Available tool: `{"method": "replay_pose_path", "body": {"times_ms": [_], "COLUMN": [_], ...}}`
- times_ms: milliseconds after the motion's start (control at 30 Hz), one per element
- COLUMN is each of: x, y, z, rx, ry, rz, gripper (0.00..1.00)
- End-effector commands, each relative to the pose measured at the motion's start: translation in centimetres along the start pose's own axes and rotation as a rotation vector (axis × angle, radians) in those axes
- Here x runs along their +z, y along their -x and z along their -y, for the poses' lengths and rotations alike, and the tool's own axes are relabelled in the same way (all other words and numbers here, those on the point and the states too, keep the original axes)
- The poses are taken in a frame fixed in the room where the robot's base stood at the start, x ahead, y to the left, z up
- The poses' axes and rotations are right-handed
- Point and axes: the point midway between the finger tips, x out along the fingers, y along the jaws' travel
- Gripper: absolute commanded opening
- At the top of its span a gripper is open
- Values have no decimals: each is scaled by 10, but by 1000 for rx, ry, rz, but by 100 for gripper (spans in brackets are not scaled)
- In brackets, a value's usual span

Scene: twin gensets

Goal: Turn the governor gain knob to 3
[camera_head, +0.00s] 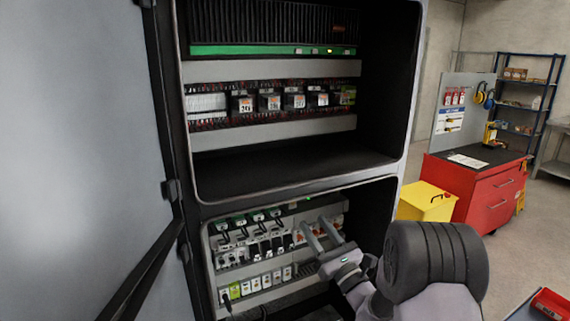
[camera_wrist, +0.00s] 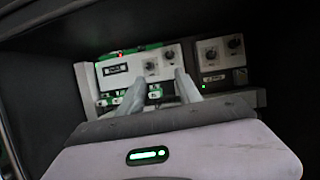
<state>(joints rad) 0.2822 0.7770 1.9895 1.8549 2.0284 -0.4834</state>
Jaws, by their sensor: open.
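My gripper (camera_head: 313,222) reaches into the lower compartment of an open cabinet in the head view. Its two fingers stand apart with nothing between them. The wrist view shows the fingers (camera_wrist: 160,80) in front of a white control module (camera_wrist: 118,71). This module has two small dark knobs, a left one (camera_wrist: 150,66) and a right one (camera_wrist: 168,56), just beyond the fingertips. A darker module to its right has two more knobs (camera_wrist: 211,53) (camera_wrist: 235,44). The labels are too small to read, so I cannot tell which is the governor gain knob or its setting. Contact is not visible.
Rows of terminals and relays (camera_head: 258,285) fill the lower compartment. The upper compartment (camera_head: 290,170) has a bare dark floor. The cabinet door (camera_head: 80,150) stands open at left. A red tool cabinet (camera_head: 490,195) and a yellow box (camera_head: 425,205) stand at right.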

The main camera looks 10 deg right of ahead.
Motion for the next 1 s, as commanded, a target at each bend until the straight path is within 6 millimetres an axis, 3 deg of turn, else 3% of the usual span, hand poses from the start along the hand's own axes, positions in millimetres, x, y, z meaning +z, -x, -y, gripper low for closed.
{"method": "replay_pose_path", "body": {"times_ms": [67, 167, 500, 700, 1000], "x": [-5, -7, -7, -7, -7], "y": [2, -10, -110, -154, -169], "z": [16, 19, 23, 27, 28], "rx": [-56, -66, -61, -62, -63], "ry": [-7, -7, -8, -8, -10], "rz": [7, 12, 12, 10, 7], "gripper": [41, 41, 41, 41, 41]}}
